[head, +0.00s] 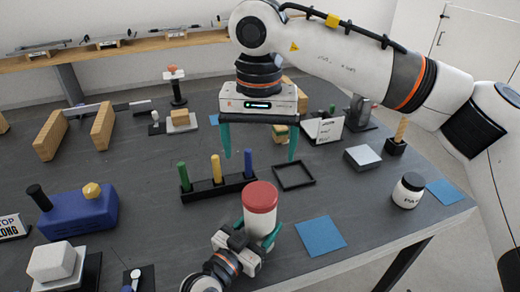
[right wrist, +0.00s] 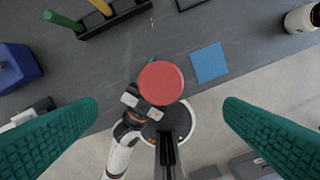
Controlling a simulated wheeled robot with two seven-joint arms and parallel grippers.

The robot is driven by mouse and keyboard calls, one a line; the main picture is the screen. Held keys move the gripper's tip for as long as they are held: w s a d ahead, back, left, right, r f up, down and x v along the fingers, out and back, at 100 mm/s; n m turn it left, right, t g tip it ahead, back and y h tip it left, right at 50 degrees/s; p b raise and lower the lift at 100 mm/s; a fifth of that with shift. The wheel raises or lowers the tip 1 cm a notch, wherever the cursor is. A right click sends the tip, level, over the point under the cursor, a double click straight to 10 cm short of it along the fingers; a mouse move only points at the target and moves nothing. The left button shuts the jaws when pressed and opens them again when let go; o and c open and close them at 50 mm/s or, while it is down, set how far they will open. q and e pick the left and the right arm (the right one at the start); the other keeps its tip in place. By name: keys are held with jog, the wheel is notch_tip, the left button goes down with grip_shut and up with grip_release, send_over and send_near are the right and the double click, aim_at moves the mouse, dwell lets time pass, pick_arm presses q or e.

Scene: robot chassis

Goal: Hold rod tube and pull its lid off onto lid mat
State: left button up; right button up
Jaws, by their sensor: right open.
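The rod tube (head: 258,222) is a white cylinder with a red lid (head: 260,196) on top. It stands near the front edge of the table; the red lid (right wrist: 161,83) shows from above in the right wrist view. My left gripper (head: 256,232) has its teal fingers on both sides of the tube's body, below the lid. My right gripper (head: 259,158) is open and empty, pointing down above and behind the tube. A blue square mat (head: 320,236) lies flat and bare to the right of the tube; it also shows in the right wrist view (right wrist: 209,63).
A black rack (head: 218,190) with green, yellow and blue rods stands behind the tube. A black square frame (head: 293,176) lies beside it. A white jar (head: 408,191) and another blue mat (head: 445,191) are at right. A blue box (head: 76,213) is at left.

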aim_at(260, 193)
notch_tip(260, 193, down, 11)
jog(key=shift+r+m, duration=0.15)
jog(key=shift+m, duration=0.95)
jog(key=shift+c, duration=0.4)
jog(key=c, duration=1.1)
jog(key=shift+r, duration=0.1)
jog(key=shift+r, duration=0.25)
jog(key=shift+r, duration=0.85)
